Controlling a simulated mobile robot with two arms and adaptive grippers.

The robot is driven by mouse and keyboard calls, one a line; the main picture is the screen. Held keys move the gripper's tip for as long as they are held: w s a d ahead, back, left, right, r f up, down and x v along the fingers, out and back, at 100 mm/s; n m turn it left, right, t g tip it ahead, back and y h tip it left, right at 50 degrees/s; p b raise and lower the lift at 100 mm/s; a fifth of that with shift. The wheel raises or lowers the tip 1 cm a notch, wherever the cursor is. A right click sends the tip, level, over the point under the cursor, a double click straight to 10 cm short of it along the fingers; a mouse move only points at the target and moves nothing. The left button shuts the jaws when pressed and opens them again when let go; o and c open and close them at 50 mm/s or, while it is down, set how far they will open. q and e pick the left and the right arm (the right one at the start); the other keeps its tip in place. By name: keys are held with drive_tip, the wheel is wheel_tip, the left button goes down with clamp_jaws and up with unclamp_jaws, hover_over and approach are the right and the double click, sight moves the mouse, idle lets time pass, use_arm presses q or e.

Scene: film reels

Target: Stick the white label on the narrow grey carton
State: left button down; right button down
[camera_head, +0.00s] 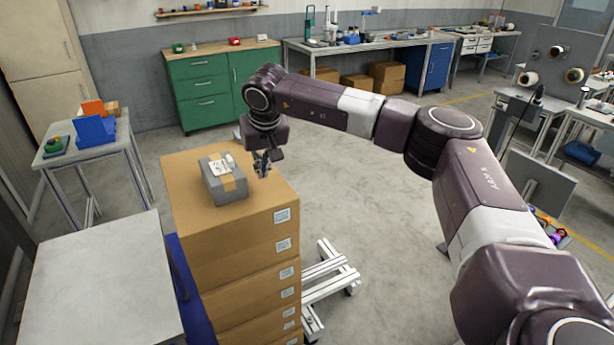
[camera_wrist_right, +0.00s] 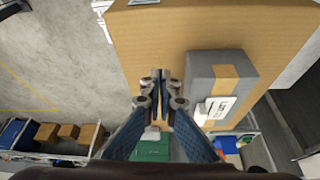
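The narrow grey carton (camera_head: 226,189), with a brown tape strip, lies on top of a stack of brown cartons (camera_head: 190,180). It also shows in the right wrist view (camera_wrist_right: 205,72). A white label (camera_head: 219,164) with dark print lies on the grey carton's top, near its far end and partly over the tape. In the wrist view the label (camera_wrist_right: 217,109) sits at the carton's near edge; I cannot tell whether it lies fully flat. My right gripper (camera_head: 262,163) is to the right of the grey carton, apart from it, pointing down. Its fingertips (camera_wrist_right: 160,76) are together with nothing visible between them. My left gripper is out of view.
A bare grey table (camera_head: 95,280) stands left of the stack. Behind it, a small table holds a blue bin (camera_head: 95,130). A green cabinet (camera_head: 205,90) stands at the back wall. A metal frame (camera_head: 325,280) is on the floor right of the stack.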

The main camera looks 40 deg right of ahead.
drive_tip(key=shift+d+f, duration=0.25)
drive_tip(key=shift+f, duration=0.05)
drive_tip(key=shift+a, duration=0.1)
drive_tip(key=shift+f+b, duration=0.4)
drive_tip(key=shift+f, duration=0.1)
idle(0.7)
idle(0.3)
drive_tip(key=shift+r, duration=0.15)
drive_tip(key=shift+r+p, duration=0.9)
drive_tip(key=shift+r, duration=0.05)
wheel_tip(320, 180, up, 4)
drive_tip(key=p, duration=0.3)
drive_tip(key=shift+f, duration=0.1)
